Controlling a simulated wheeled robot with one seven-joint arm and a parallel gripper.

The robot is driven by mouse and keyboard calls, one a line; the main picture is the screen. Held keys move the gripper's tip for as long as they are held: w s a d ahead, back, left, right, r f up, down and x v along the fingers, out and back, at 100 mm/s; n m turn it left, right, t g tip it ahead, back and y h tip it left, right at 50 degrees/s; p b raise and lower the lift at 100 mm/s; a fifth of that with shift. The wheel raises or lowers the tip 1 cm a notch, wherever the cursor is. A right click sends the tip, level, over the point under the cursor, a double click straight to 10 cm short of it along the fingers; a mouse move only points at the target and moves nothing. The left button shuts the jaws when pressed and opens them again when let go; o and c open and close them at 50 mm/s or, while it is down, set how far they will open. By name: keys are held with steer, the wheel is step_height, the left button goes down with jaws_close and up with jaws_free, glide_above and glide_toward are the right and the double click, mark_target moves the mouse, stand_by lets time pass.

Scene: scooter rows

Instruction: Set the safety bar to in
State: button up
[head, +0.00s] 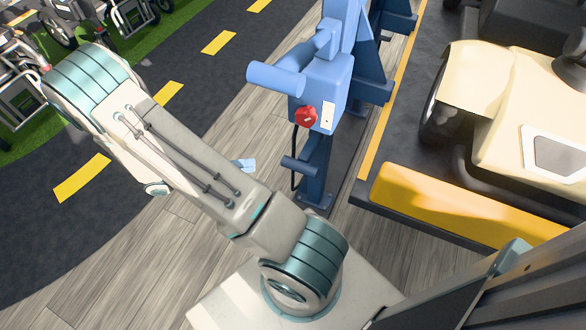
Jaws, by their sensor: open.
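A blue post unit (325,85) stands upright near the top middle of the head view. A thick blue padded bar (275,78) sticks out from it to the left, and a smaller blue bar (299,166) sticks out lower down. I cannot tell for sure which part is the safety bar. A red knob (306,115) and a white plate (328,116) are on the unit's front face. A small light blue piece (243,165) shows just past my arm, partly hidden by it. My arm reaches to the upper left, and my gripper is not in view.
A cream cart (505,105) with a yellow front bumper (455,205) stands on a dark platform at the right, close to the post. Scooters or wheelchairs (25,85) stand on green strips at upper left. Wooden floor (240,110) lies open left of the post.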

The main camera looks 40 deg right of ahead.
mark_target(294, 159)
step_height(294, 159, down, 6)
steer(key=f+n+t+h+b, duration=0.1)
steer(key=n+h+b, duration=0.2)
steer(key=n, duration=0.2)
steer(key=b+x, duration=0.1)
steer(key=x, duration=0.8)
steer(key=w+b+x, duration=0.1)
steer(key=x, duration=0.4)
steer(key=shift+d+r+b, duration=0.15)
steer(key=shift+r+b, duration=0.2)
steer(key=shift+r, duration=0.05)
steer(key=shift+c, duration=0.2)
steer(key=shift+w, duration=0.1)
jaws_close()
steer(key=shift+d+r, duration=0.1)
